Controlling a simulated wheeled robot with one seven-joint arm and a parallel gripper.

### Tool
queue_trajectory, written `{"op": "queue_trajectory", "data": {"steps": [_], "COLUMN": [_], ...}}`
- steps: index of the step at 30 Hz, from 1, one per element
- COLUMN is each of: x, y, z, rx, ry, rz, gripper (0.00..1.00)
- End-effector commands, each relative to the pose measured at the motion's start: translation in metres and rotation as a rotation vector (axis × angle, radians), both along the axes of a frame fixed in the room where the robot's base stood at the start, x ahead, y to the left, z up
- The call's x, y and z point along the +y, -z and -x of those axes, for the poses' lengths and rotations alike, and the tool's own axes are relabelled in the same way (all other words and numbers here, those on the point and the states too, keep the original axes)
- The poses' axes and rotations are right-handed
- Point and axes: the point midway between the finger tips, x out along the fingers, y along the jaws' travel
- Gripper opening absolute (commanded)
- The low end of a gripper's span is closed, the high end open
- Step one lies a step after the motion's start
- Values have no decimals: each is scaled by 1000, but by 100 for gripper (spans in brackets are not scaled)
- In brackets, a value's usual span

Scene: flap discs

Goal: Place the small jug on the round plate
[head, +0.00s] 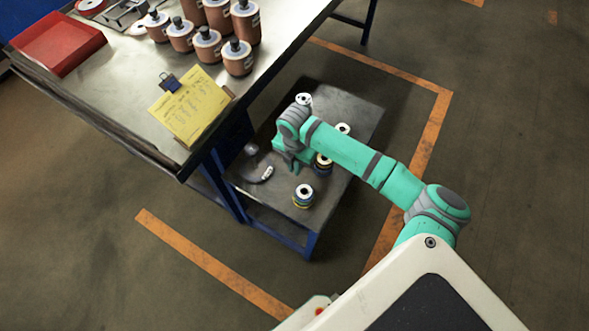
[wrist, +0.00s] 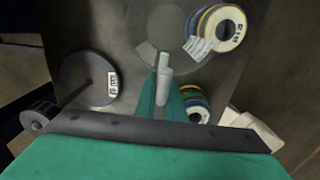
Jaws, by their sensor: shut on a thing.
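My gripper (head: 291,166) is low over the dark low table. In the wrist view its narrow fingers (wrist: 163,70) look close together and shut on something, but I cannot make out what. A grey round flat thing (wrist: 152,22) shows beyond the fingertips in the wrist view; I cannot tell whether it is the round plate, or whether it lies on the table or is held. No jug shape is recognisable in either view. A dark disc (head: 258,174) with a knobbed rod and a white label is left of my gripper; it also shows in the wrist view (wrist: 82,70).
Rolls with white tops stand on the low table: one at the near side (head: 303,196), one beside my gripper (head: 323,161), and others farther back. A higher metal workbench (head: 122,95) with a red tray (head: 58,42), brown jars and a yellow note (head: 190,105) rises at the left.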

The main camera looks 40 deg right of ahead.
Motion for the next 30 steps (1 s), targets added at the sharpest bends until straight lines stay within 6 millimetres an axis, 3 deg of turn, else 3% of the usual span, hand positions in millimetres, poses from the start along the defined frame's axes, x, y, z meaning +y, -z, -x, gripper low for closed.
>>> {"op": "queue_trajectory", "data": {"steps": [10, 21, 22, 24, 30], "x": [2, 2, 2, 2, 2], "y": [36, 41, 40, 40, 40], "z": [-1, -1, -1, -1, -1], "rx": [1, 0, 0, 0, 0], "ry": [-4, -4, -4, -4, -4], "rz": [0, 0, 0, 0, 0], "gripper": [0, 0, 16, 28, 28]}}
